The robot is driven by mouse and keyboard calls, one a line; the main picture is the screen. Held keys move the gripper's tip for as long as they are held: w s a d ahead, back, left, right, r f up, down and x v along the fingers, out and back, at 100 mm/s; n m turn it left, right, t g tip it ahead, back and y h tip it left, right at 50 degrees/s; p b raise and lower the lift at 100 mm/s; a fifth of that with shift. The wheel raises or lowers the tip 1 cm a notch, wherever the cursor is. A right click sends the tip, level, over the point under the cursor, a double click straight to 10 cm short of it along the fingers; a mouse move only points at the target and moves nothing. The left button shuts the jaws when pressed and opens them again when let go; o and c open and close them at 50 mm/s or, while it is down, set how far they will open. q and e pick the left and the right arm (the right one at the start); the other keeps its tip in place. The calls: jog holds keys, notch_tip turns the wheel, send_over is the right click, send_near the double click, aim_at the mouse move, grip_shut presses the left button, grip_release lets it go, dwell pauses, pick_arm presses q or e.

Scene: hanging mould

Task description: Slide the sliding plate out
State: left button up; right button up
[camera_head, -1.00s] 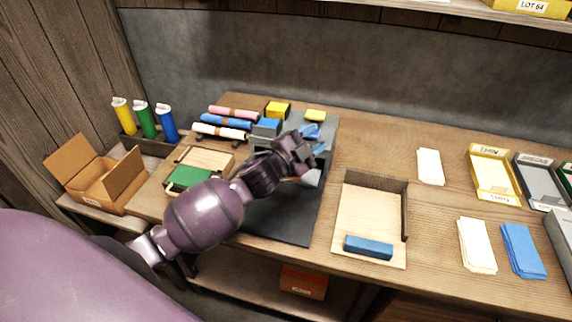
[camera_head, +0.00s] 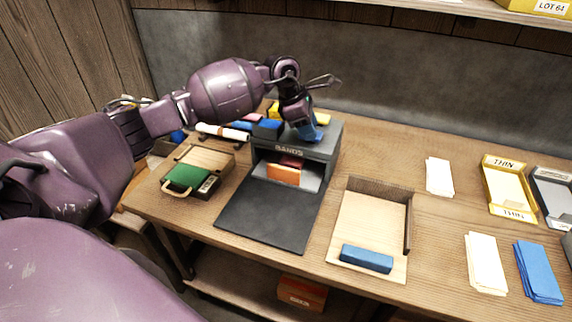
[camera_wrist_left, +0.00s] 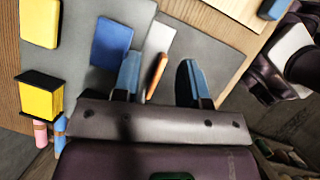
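A dark grey machine marked BANDS (camera_head: 289,150) stands on the bench, with an open bay in its front. An orange block (camera_head: 283,174) sits in the bay; its edge also shows in the left wrist view (camera_wrist_left: 157,72). A flat dark plate (camera_head: 268,217) lies in front of the bay, and a light grey surface (camera_wrist_left: 158,42) shows at the bay. I cannot tell which is the sliding plate. My left gripper (camera_head: 309,134) is over the machine's top front edge, blue fingers down. In the left wrist view its fingers (camera_wrist_left: 160,80) are apart with nothing gripped. My right gripper is not in view.
Blue (camera_wrist_left: 112,40) and yellow (camera_wrist_left: 38,22) blocks lie on the machine's top. A wooden tray (camera_head: 368,215) holding a blue block (camera_head: 366,258) is right of it. A wooden box with a green pad (camera_head: 187,176) is left.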

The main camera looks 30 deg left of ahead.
aim_at(282, 167)
pick_arm(q)
jog(key=s+a+f+m+g+y, duration=0.2)
jog(key=s+a+g+y, duration=0.15)
jog(key=a, duration=0.25)
jog(key=shift+m+t+y, duration=0.3)
jog(key=shift+t+y, duration=0.05)
notch_tip(282, 167, down, 11)
jog(key=shift+r, duration=0.1)
grip_shut()
